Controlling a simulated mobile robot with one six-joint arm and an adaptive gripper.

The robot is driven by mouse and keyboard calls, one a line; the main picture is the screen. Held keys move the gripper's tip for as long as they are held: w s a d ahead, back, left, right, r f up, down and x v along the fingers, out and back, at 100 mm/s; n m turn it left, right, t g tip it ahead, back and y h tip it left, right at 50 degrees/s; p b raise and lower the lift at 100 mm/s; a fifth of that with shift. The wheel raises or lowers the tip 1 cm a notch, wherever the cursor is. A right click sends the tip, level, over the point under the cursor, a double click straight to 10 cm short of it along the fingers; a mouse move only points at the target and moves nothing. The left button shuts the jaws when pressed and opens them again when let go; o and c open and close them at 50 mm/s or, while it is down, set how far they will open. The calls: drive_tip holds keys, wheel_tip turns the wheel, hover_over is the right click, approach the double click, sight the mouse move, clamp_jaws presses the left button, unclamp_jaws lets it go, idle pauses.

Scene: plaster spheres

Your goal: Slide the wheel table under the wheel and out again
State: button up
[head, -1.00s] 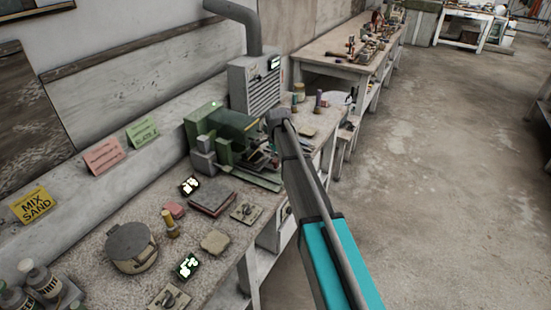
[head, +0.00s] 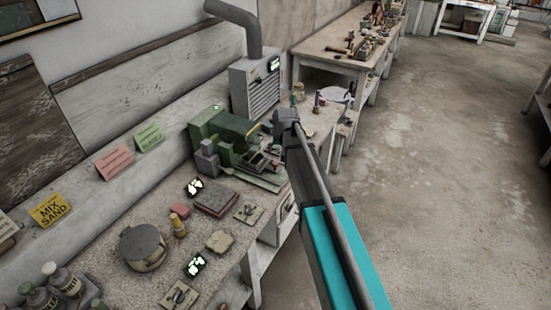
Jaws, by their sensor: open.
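The green grinding machine (head: 222,130) stands on the bench below the grey extractor box. Its flat slotted wheel table (head: 258,162) shows at its front right, beside the arm. The wheel itself cannot be told apart at this size. My arm reaches up from the lower right, with its grey wrist at the machine's right side. My gripper (head: 268,128) shows only as a small dark shape left of the wrist, close above the table. The jaws look empty but are too small to see well, and I cannot tell whether they touch the table.
The grey extractor box (head: 255,85) with its duct stands behind the machine. A round lidded tin (head: 142,247), a dark red book-like block (head: 216,198), small plates and bottles (head: 64,282) lie on the near bench. Open concrete floor (head: 440,170) is on the right.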

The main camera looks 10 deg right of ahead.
sight(275, 162)
drive_tip(key=shift+s+r+n, duration=0.2)
drive_tip(key=shift+r+n, duration=0.35)
drive_tip(key=shift+n, duration=0.15)
drive_tip(key=shift+f, duration=0.2)
drive_tip(key=b+x, duration=1.2)
drive_tip(key=x, duration=0.1)
drive_tip(key=shift+w+f, duration=0.2)
drive_tip(key=shift+w, duration=0.05)
idle(0.4)
drive_tip(key=shift+a, duration=0.1)
clamp_jaws()
idle(0.3)
